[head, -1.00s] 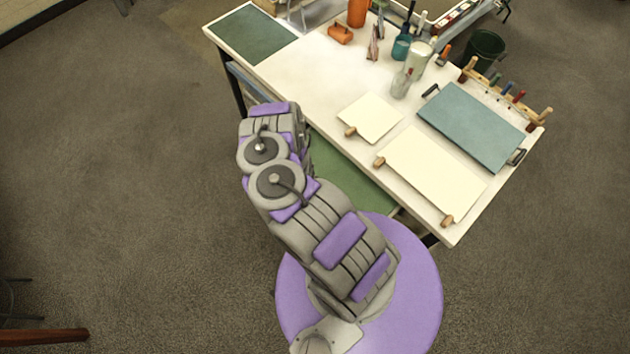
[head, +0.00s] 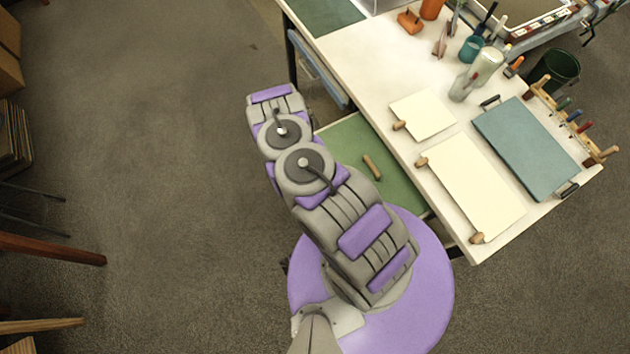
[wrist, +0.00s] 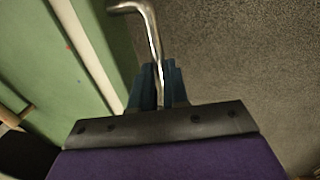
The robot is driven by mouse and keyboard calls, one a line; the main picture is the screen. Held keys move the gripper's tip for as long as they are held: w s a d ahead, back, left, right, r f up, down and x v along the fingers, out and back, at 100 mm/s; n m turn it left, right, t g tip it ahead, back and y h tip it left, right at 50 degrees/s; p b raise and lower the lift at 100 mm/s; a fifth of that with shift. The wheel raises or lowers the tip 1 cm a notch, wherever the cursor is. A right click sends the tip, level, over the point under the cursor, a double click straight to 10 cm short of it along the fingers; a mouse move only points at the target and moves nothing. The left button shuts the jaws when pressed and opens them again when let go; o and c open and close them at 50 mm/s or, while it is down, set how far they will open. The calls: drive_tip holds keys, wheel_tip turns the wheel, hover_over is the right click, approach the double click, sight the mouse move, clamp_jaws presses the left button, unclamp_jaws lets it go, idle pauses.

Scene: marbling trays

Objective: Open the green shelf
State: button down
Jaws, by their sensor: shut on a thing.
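The green shelf (head: 397,187) sticks out from under the white table's near long side, with part of its surface in sight. My arm covers some of it in the head view. In the wrist view its green surface (wrist: 30,55) and pale rim run along the left, with a bent metal handle (wrist: 147,25) at its outer side. My gripper (wrist: 158,82) is shut on this handle, its dark teal fingers on both sides of the bar. In the head view the gripper is hidden by my arm.
A wooden rod (head: 372,167) lies on the shelf. The white table (head: 375,65) bears pale sheets, a teal board (head: 525,148), bottles and tools. A blue-edged drawer (head: 318,68) is beside the shelf. The floor to the left is mostly clear, with wooden furniture legs (head: 50,248) farther left.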

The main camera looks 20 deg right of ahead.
drive_tip(key=shift+w, duration=0.2)
drive_tip(key=c, duration=1.1)
unclamp_jaws()
drive_tip(key=shift+s, duration=0.15)
drive_tip(key=a+r+p, duration=0.1)
drive_tip(key=r, duration=0.4)
drive_tip(key=a+r+p, duration=0.1)
drive_tip(key=r, duration=0.5)
drive_tip(key=a+r, duration=0.1)
drive_tip(key=r, duration=0.5)
drive_tip(key=shift+s+a+p, duration=0.1)
drive_tip(key=shift+a+p, duration=0.05)
drive_tip(key=shift+p, duration=0.25)
